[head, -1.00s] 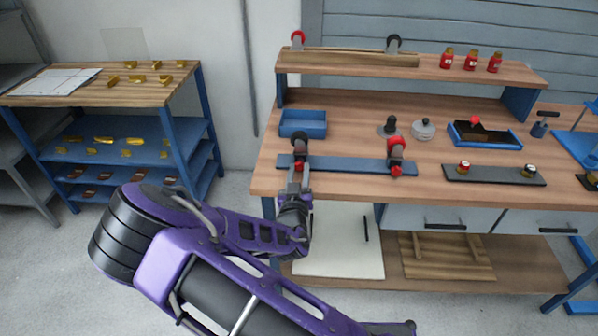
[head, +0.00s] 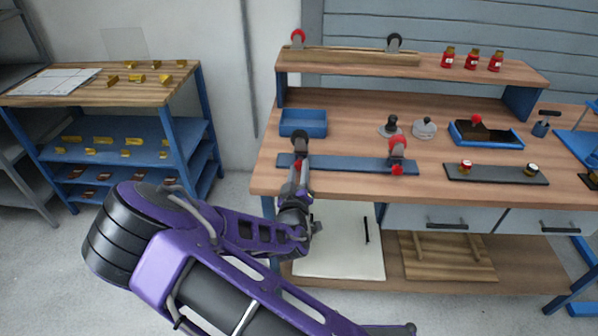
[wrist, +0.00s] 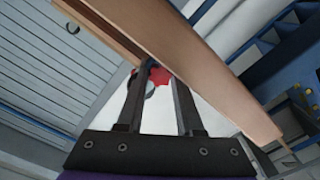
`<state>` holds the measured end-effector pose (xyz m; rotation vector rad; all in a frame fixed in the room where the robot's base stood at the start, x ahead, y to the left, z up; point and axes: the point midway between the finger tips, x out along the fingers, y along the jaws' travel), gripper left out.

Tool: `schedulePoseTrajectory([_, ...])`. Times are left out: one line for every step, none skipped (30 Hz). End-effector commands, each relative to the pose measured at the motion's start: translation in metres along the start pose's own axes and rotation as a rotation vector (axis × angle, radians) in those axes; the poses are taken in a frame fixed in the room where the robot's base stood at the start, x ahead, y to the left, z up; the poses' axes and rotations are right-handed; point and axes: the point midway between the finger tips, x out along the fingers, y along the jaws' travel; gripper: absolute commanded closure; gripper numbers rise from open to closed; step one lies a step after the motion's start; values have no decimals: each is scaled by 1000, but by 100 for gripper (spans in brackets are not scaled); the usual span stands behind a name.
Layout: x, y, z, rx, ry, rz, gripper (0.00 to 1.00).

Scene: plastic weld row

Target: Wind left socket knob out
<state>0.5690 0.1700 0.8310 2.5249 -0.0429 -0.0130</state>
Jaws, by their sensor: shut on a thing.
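The left socket (head: 301,143), with a dark round top, stands at the left end of a blue rail (head: 345,164) near the bench's front edge. Its red knob (wrist: 158,76) shows between my fingers in the wrist view. My gripper (head: 299,172) reaches up to the socket from the front and is shut on the knob; it also shows in the wrist view (wrist: 159,80). In the head view my gripper mostly hides the knob. The right socket (head: 397,148), with a red round top and red knob, stands at the rail's other end.
A blue bin (head: 303,123) sits behind the left socket. A black-knobbed piece (head: 391,126) and a grey round piece (head: 424,128) stand behind the right socket. A dark strip (head: 495,174) with two small jars lies to the right. A raised shelf (head: 420,70) runs along the back.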

Motion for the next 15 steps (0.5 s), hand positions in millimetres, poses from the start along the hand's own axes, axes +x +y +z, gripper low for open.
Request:
schedulePoseTrajectory([0, -1, 1, -19, -2, -1, 100])
schedulePoseTrajectory([0, -1, 1, -30, -2, -1, 100])
schedulePoseTrajectory([0, 0, 1, -43, -2, -1, 100])
schedulePoseTrajectory([0, 0, 1, -51, -2, -1, 100])
schedulePoseTrajectory([0, 0, 1, -59, -2, -1, 100])
schedulePoseTrajectory([0, 0, 1, -67, -2, -1, 100])
schedulePoseTrajectory([0, 0, 1, -72, -2, -1, 100])
schedulePoseTrajectory([0, 0, 1, -76, -2, -1, 100])
schedulePoseTrajectory([0, 0, 1, -79, -2, -1, 100])
schedulePoseTrajectory([0, 0, 1, -81, -2, -1, 100])
schedulePoseTrajectory([0, 0, 1, -83, -2, -1, 100])
schedulePoseTrajectory([0, 0, 1, -84, -2, -1, 100])
schedulePoseTrajectory([0, 0, 1, -85, -2, -1, 100])
schedulePoseTrajectory([0, 0, 1, -85, -2, -1, 100])
schedulePoseTrajectory([0, 0, 1, -85, -2, -1, 100])
